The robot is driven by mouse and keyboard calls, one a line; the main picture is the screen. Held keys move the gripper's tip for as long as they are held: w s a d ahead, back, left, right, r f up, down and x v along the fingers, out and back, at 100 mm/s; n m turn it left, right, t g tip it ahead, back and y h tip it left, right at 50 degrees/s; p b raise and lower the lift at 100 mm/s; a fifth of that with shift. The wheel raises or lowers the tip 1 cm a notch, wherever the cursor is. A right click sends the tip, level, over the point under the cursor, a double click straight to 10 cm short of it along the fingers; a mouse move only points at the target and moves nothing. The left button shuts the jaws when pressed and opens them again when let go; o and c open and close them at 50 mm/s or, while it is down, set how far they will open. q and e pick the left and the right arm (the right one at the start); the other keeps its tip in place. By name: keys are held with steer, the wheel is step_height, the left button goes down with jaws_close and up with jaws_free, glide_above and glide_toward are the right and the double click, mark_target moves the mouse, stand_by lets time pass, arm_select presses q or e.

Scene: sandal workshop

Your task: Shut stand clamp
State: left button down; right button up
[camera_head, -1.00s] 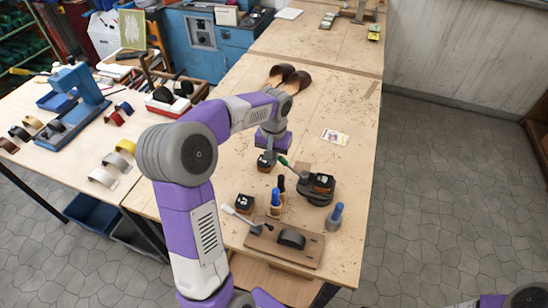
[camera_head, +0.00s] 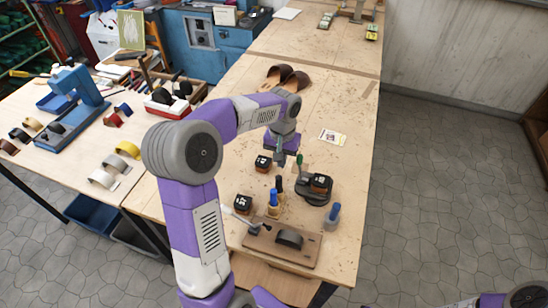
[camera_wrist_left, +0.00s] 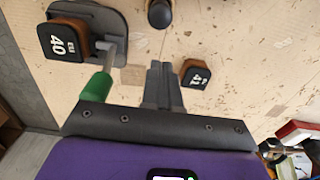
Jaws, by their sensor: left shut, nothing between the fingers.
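The stand clamp (camera_head: 312,196) is a dark round-based stand on the wooden table. It holds a dark-topped brown block, marked 40 in the left wrist view (camera_wrist_left: 62,42). Its lever has a green handle (camera_head: 299,159) that stands nearly upright in the head view. In the left wrist view the green handle (camera_wrist_left: 97,87) lies left of my fingers, apart from them. My left gripper (camera_head: 281,161) is shut and empty, just left of the handle; its closed fingers also show in the left wrist view (camera_wrist_left: 163,72). My right gripper is not in view.
A similar block marked 41 (camera_wrist_left: 195,76) sits close to my left fingers. The table beyond the printed card (camera_head: 333,137) is mostly clear.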

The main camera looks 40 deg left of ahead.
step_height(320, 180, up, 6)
steer(key=p, duration=0.5)
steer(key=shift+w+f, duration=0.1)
stand_by(0.4)
